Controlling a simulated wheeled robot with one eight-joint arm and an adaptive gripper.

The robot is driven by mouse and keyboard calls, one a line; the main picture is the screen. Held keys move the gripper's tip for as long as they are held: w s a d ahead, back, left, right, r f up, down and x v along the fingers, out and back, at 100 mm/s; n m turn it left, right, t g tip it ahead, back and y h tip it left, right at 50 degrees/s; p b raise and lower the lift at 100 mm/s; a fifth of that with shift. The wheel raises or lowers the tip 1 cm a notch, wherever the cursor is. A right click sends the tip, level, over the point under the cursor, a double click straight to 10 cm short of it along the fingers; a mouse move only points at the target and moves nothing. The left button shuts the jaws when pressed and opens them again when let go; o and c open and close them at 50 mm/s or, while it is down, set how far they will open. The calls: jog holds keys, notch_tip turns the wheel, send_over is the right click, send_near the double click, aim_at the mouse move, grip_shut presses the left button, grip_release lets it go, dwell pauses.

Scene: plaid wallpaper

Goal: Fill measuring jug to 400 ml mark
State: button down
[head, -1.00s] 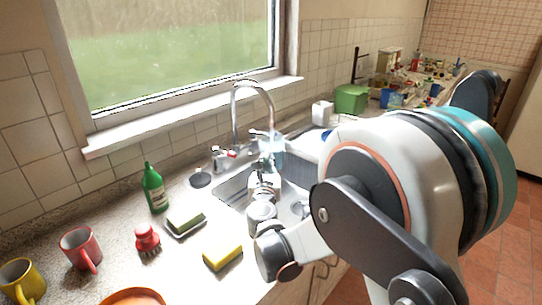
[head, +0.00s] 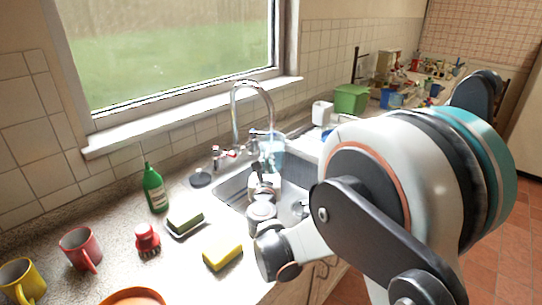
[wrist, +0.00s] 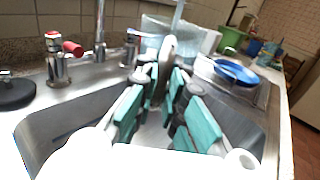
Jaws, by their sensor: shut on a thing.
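The clear, bluish measuring jug (head: 272,150) is under the tap spout (head: 252,84) over the sink. In the wrist view the jug (wrist: 152,32) is beyond my gripper's fingers, and a pale vertical strip, which looks like water, comes down into its mouth. My gripper (wrist: 166,78) is shut on the jug's pale handle (wrist: 168,48); in the head view my gripper (head: 262,180) is over the basin. The level and the 400 ml mark cannot be read. The red-marked tap handle (wrist: 72,48) is left of the jug, with another handle (wrist: 130,46) nearer it.
The steel basin (head: 232,188) lies below my gripper. A green bottle (head: 155,188), sponge (head: 222,253), red brush (head: 147,238) and mugs (head: 80,248) stand on the left counter. The wall and window are close behind.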

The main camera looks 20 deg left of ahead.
dwell(0.3)
jog(key=b+v, duration=0.1)
jog(key=v, duration=0.7)
jog(key=shift+s+d, duration=0.2)
jog(key=shift+d, duration=0.05)
dwell(0.6)
